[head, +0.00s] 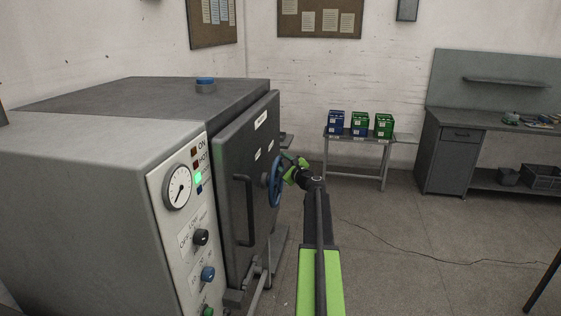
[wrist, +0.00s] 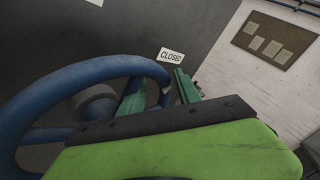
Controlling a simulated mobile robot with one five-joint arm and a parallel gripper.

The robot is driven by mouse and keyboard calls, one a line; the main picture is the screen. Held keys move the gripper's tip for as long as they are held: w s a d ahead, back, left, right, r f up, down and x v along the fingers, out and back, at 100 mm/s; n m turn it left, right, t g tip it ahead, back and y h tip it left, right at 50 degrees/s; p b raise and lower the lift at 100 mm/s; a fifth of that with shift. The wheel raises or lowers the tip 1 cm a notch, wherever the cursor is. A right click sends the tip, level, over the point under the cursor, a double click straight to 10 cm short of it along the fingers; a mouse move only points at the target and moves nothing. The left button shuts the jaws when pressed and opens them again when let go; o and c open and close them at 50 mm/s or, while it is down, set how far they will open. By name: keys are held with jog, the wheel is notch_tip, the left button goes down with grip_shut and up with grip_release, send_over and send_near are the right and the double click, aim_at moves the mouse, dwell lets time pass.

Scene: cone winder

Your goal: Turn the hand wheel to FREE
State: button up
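The blue hand wheel (head: 274,184) is mounted on the grey door (head: 249,140) of the machine. In the wrist view its rim (wrist: 40,92) and hub fill the left side. My gripper (head: 287,161) is at the wheel's right side in the head view. In the wrist view the green fingers of my gripper (wrist: 160,92) are spread, one inside the rim and one outside it, with the rim between them. A gap shows between the inner finger and the rim. A CLOSED label (wrist: 171,55) is on the door just beyond the rim. No FREE marking is readable.
A control panel (head: 182,220) with a gauge, lit green lamp and knobs is on the machine's front. A vertical door handle (head: 241,210) stands left of the wheel. A small table (head: 390,140) with crates and a workbench (head: 446,119) stand behind.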

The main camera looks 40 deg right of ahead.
jog(key=shift+w+d, duration=0.1)
jog(key=shift+w, duration=0.4)
grip_shut()
dwell(1.0)
